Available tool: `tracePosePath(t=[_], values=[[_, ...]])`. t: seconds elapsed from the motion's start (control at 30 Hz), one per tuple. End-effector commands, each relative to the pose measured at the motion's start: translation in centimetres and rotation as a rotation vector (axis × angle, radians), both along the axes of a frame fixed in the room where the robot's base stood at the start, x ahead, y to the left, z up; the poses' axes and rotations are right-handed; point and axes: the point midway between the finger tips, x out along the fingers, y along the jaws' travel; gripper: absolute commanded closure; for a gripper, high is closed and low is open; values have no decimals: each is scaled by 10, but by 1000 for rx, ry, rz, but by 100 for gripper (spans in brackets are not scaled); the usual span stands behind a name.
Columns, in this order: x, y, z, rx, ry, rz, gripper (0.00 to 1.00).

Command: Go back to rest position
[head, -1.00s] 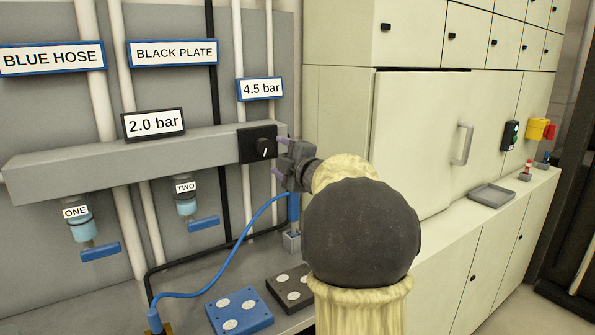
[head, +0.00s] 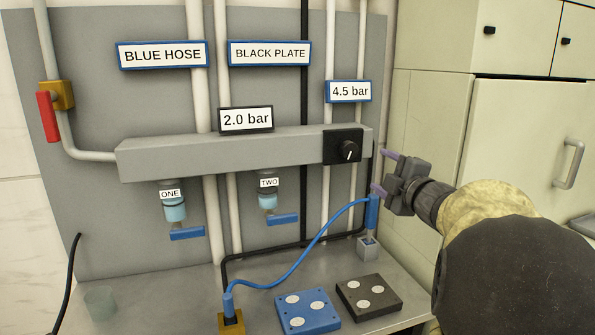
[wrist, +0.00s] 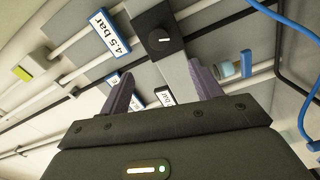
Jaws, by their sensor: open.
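My gripper (head: 381,172) is at the right in the head view, with its two purple fingers apart and nothing between them. It is just right of the black dial (head: 343,146) at the end of the grey rail and does not appear to touch it. In the wrist view my gripper (wrist: 160,85) points toward the panel, with the black dial (wrist: 159,38) beyond the gap between the fingers. The dial's white mark points down and to the side in the head view.
The blue plate (head: 307,312) and black plate (head: 369,297) lie on the bench. A blue hose (head: 299,258) runs from a brass base up to a blue connector beside my gripper. Pale cabinets (head: 430,110) stand at the right. A red-handled valve (head: 48,115) is at the left.

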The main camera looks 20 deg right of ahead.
Motion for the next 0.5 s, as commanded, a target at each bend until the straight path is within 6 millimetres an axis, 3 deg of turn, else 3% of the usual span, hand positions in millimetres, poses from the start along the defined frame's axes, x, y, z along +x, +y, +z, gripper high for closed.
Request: tracePosePath(t=[0.13,0.27,0.37,0.5], values=[[3,3,-8,45,16,-20,36],[8,15,-39,198,79,-93,36],[7,32,-81,377,178,-187,36],[-11,67,-155,631,373,-339,36]])
